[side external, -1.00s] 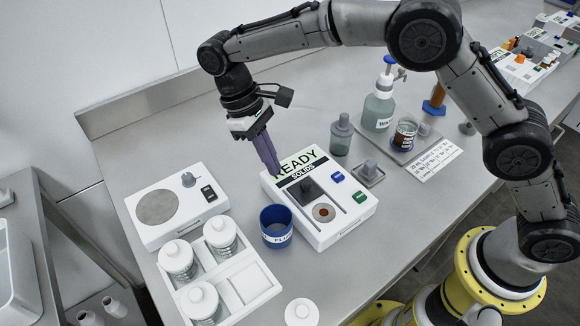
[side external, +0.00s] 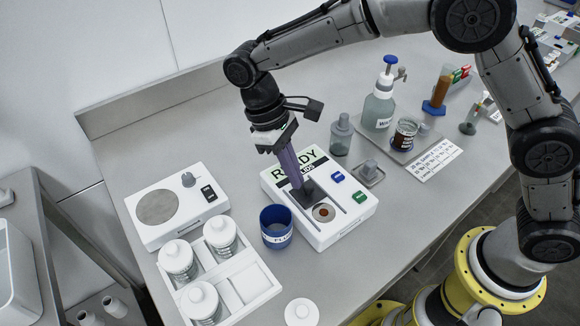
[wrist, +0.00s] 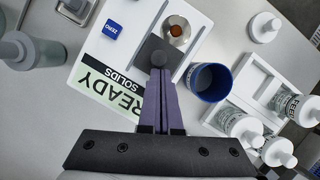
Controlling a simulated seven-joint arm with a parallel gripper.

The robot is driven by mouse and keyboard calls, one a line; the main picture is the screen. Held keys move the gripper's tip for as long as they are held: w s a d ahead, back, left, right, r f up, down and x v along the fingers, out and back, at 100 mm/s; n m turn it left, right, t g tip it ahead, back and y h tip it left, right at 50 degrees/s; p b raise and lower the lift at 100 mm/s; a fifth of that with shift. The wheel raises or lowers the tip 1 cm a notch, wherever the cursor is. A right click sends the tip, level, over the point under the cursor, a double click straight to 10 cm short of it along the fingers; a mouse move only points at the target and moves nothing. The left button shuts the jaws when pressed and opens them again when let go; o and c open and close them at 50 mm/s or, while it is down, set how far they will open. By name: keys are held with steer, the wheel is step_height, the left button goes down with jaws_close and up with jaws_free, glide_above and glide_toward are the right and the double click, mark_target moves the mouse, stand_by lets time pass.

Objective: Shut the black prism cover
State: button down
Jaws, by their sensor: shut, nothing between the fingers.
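The black prism cover (side external: 309,194) is a dark square plate with a knob on the white refractometer (side external: 333,232). It also shows in the wrist view (wrist: 153,50). It lies beside the round metal prism well (side external: 324,212), which is uncovered and holds a brown-orange spot; the well shows in the wrist view (wrist: 176,30). My gripper (side external: 300,186) is shut and empty, its purple fingers pointing down at the cover. In the wrist view the fingertips (wrist: 160,72) are at the knob, on the side away from the well. I cannot tell whether they touch it.
A blue cup (side external: 277,228) stands close to the left of the instrument. A white rack (side external: 250,285) with lidded jars and a hotplate-like unit (side external: 158,207) are further left. A grey bottle (side external: 341,137) and a tray with a wash bottle (side external: 379,108) stand behind right.

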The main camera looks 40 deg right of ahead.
mark_target(311, 210)
steer(key=s, duration=0.5)
steer(key=shift+s, duration=0.1)
